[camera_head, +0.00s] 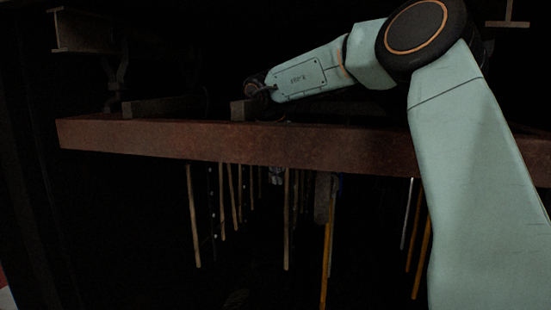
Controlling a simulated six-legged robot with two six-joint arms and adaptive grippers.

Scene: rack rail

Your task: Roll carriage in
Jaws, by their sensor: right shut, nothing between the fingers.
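A long reddish-brown beam (240,142) crosses the view. It looks like the front of the carriage, but I cannot tell for sure. Several thin wooden and yellow poles (287,220) hang below it. My right arm comes in from the right and reaches over the beam. My right gripper (264,104) is a dark shape just above and behind the beam's top edge, shut and empty. Its fingertips are hard to make out, and I cannot tell whether they touch the beam. My left gripper is not in view.
A pale I-beam rail end (80,32) shows at the upper left and another (508,14) at the upper right. A dark hanger (116,80) hangs near the left rail. Dark blocks (160,106) lie behind the beam's top edge. The background is almost black.

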